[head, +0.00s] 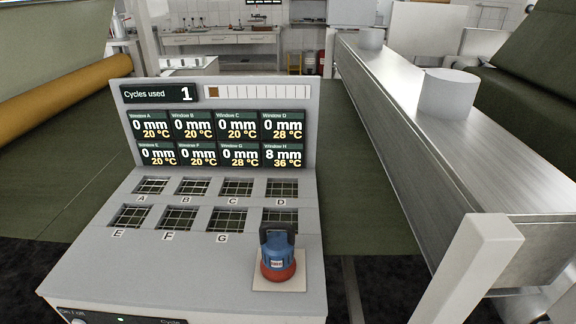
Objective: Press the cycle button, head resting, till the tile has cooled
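A grey console (190,265) stands in front of me. Its display (212,139) reads 1 for cycles used; window H reads 8 mm and 36 °C, D and G 0 mm and 28 °C, the others 0 mm and 20 °C. A blue and red handled head (277,254) stands upright on a pale square tile (299,283) at the console's right, partly covering the window H opening. The front edge carries the Cycle label (170,321), cut off by the picture's bottom; the button itself is not clearly visible. Neither gripper is in view.
Gridded openings lettered A to G (186,187) lie open on the console top. A long metal beam (420,125) with round posts runs along the right. A green light (120,320) is lit near the On/off label. A yellow-brown roll (55,92) lies at left.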

